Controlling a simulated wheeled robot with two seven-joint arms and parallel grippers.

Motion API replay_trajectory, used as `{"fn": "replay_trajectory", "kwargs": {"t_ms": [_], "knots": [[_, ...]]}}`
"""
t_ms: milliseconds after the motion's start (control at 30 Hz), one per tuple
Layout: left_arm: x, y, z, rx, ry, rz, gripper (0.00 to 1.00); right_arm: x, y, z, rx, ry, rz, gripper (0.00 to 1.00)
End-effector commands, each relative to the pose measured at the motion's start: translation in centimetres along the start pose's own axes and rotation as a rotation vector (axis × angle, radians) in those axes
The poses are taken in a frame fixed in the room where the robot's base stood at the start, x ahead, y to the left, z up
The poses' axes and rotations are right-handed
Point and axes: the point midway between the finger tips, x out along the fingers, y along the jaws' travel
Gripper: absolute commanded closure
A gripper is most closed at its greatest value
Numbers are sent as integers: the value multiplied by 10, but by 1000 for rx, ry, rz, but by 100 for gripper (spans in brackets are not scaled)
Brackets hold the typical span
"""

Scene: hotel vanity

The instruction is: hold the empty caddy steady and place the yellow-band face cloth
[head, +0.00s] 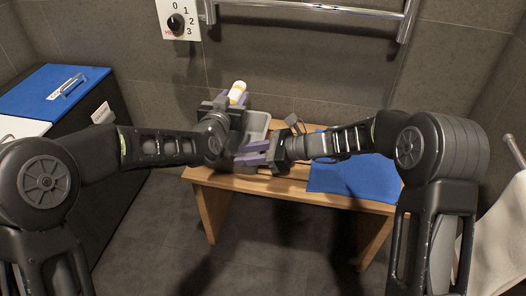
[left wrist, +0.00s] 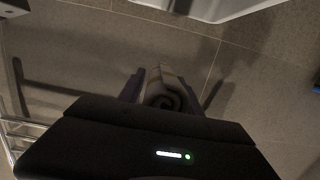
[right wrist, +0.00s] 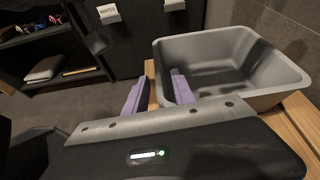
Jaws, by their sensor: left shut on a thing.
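The grey, empty caddy (head: 259,124) stands on the wooden bench; its inside shows in the right wrist view (right wrist: 225,62). My left gripper (head: 233,101) is shut on the rolled face cloth (head: 238,90), white with a yellow band, held above the caddy's left part. In the left wrist view the roll's dark spiral end (left wrist: 163,98) shows between the fingers. My right gripper (head: 254,155) is at the caddy's near side, fingers apart. In the right wrist view its fingers (right wrist: 158,92) are by the near-left rim; I cannot tell whether they touch it.
A blue mat (head: 355,178) lies on the right part of the bench (head: 205,178). A dark cabinet with a blue top (head: 50,90) is at left. A towel rail (head: 310,12) and a dial (head: 177,22) are on the wall behind.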

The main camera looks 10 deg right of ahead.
Motion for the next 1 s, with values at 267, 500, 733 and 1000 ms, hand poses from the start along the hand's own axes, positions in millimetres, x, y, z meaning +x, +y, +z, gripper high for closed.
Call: {"fn": "replay_trajectory", "kwargs": {"t_ms": [267, 500, 733, 1000], "knots": [[0, 0, 0, 0, 0, 0, 98, 27, 0, 0, -1, 0, 0, 69], [0, 0, 0, 0, 1, 0, 98, 29, 0, 0, -1, 0, -1, 69], [0, 0, 0, 0, 0, 0, 98, 29, 0, 0, -1, 0, -1, 83], [0, 0, 0, 0, 0, 0, 98, 28, 0, 0, -1, 0, -1, 100]]}}
